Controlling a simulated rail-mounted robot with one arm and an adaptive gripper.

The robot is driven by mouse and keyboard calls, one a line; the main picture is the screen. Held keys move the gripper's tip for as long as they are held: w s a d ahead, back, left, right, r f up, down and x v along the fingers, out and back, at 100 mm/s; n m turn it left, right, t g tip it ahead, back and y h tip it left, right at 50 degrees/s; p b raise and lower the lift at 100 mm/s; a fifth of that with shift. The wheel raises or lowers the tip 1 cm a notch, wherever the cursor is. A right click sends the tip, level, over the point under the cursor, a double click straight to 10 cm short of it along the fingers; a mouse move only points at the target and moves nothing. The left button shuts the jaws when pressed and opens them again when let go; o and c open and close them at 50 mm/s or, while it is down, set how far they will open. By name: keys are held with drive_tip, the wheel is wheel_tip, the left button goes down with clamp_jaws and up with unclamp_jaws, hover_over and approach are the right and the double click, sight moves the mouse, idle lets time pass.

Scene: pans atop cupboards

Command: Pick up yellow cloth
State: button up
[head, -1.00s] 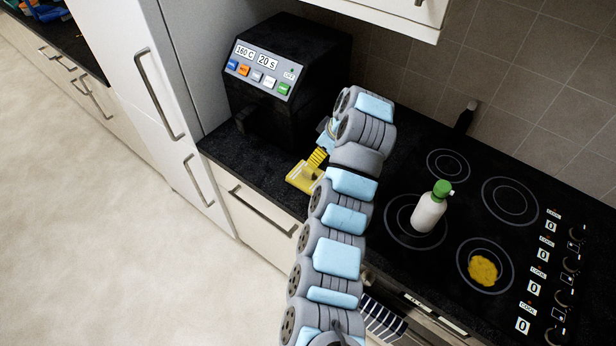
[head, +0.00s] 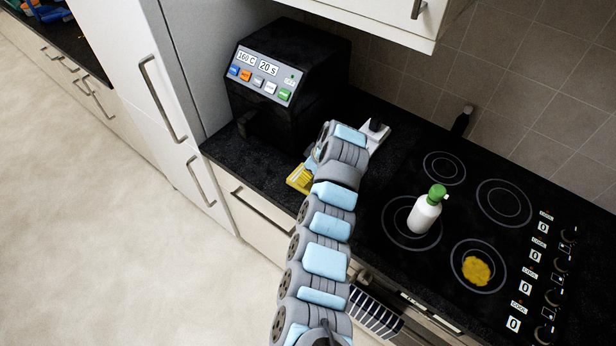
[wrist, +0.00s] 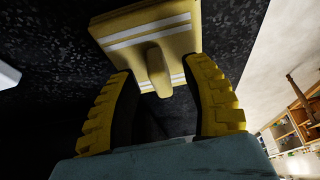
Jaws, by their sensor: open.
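The yellow cloth (wrist: 118,28) has white stripes and a raised fold in its middle. It lies on the dark counter and fills the upper middle of the wrist view. In the head view, a yellow patch of it (head: 297,178) shows at the counter's front edge, left of my arm. My gripper (wrist: 163,75) is open, its yellow ridged fingers apart, with the raised fold showing between the fingertips. I cannot tell whether they touch the cloth. My arm hides most of the gripper in the head view.
A black machine (head: 290,62) with coloured buttons stands behind the cloth. A white object with a dark top (head: 380,131) is behind my arm. On the hob are a white bottle with a green cap (head: 424,216) and a yellow spill (head: 477,270).

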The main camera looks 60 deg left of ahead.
drive_tip(key=shift+s+a+f, duration=0.1)
drive_tip(key=shift+a+f, duration=0.05)
drive_tip(key=shift+f, duration=0.3)
clamp_jaws()
